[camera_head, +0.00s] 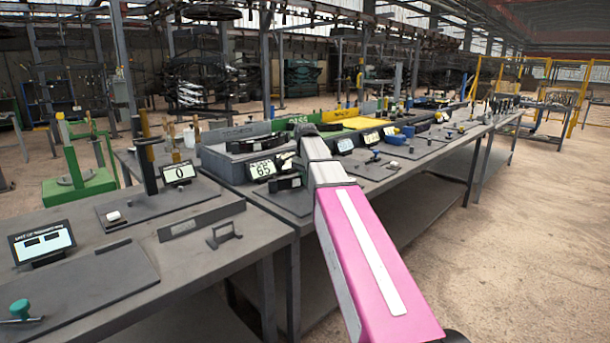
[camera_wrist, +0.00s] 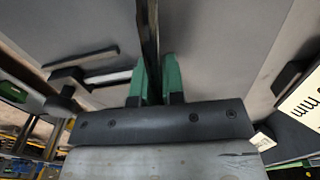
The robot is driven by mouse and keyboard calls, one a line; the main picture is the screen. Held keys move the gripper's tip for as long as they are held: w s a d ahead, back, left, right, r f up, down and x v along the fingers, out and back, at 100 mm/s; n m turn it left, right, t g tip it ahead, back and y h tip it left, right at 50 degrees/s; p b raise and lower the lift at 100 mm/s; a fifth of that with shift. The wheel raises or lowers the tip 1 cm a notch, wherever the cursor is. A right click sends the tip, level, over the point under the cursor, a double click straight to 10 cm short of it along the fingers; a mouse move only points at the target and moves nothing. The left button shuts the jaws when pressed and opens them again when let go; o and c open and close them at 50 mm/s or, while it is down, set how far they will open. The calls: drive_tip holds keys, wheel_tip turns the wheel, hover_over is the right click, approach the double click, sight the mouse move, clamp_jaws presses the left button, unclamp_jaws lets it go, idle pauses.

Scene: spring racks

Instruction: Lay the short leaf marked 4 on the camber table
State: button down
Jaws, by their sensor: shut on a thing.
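In the wrist view my gripper (camera_wrist: 158,80) has its green fingers closed on a thin dark strip (camera_wrist: 151,35), seen edge-on and running up out of the frame. It looks like a leaf; no number is readable on it. Grey flat plates lie beneath it, and I cannot tell whether the strip touches them. In the head view my pink arm reaches over the bench and hides much of the work area; the fingers are not clearly visible there. I cannot tell for certain which fixture is the camber table.
In the head view a display reading 65 (camera_head: 262,169) stands beside my arm, and one reading 0 (camera_head: 180,173) stands left of it. A dark bar (camera_head: 202,220) and a small handle (camera_head: 223,235) are on the near bench (camera_head: 110,309). A display marked mm (camera_wrist: 308,104) is close at the right in the wrist view.

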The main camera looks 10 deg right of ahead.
drive_tip(key=shift+f, duration=0.3)
drive_tip(key=shift+a, duration=0.1)
idle(0.5)
drive_tip(key=shift+w+a, duration=0.25)
drive_tip(key=shift+w, duration=0.15)
idle(1.7)
drive_tip(key=shift+f, duration=0.25)
drive_tip(key=c, duration=0.7)
unclamp_jaws()
drive_tip(key=shift+o, duration=0.2)
wheel_tip(320, 180, up, 8)
idle(0.8)
drive_tip(key=shift+s, duration=0.1)
